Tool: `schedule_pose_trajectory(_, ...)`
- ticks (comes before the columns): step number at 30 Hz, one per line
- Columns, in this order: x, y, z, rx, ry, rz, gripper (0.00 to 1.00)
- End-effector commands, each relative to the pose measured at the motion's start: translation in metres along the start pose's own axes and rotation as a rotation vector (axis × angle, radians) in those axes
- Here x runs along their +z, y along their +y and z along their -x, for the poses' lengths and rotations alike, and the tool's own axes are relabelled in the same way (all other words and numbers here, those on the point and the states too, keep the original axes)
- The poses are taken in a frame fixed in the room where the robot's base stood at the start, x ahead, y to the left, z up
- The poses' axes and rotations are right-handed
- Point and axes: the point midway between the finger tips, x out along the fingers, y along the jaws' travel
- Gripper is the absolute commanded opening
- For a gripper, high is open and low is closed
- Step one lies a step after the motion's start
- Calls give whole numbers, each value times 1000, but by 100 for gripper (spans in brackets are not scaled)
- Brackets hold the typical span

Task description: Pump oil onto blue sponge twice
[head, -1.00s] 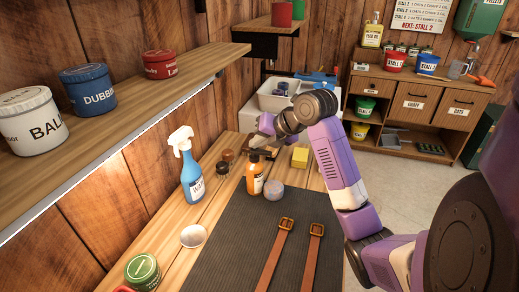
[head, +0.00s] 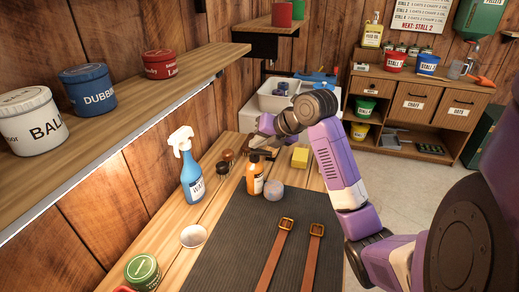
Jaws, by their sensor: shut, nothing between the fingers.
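An orange bottle (head: 254,181) with a dark top stands upright at the far left corner of the dark mat. A round, pale grey-blue piece (head: 273,190), which looks like the blue sponge, sits on the mat just right of the bottle. My gripper (head: 256,143) is shut and empty. It is above and behind the bottle's top. Whether it touches the top cannot be told, as the dark parts overlap. A yellow sponge (head: 300,157) lies behind on the bench.
A blue spray bottle (head: 191,178), small jars (head: 222,169), a shallow metal dish (head: 193,236) and a green tin (head: 142,272) stand left of the mat (head: 235,247). Two brown straps (head: 277,257) lie on it. A shelf (head: 130,101) with tins overhangs the left.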

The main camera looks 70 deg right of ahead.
Motion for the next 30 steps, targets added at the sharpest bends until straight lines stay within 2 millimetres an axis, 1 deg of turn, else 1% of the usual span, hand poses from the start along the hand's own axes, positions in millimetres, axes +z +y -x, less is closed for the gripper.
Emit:
schedule_pose_trajectory(11, -2, -1, -1, -1, 3, -1, 0)
schedule_pose_trajectory(21, -6, -6, -8, -1, 4, -1, 0)
schedule_pose_trajectory(30, -6, -6, -8, -2, 5, -2, 0)
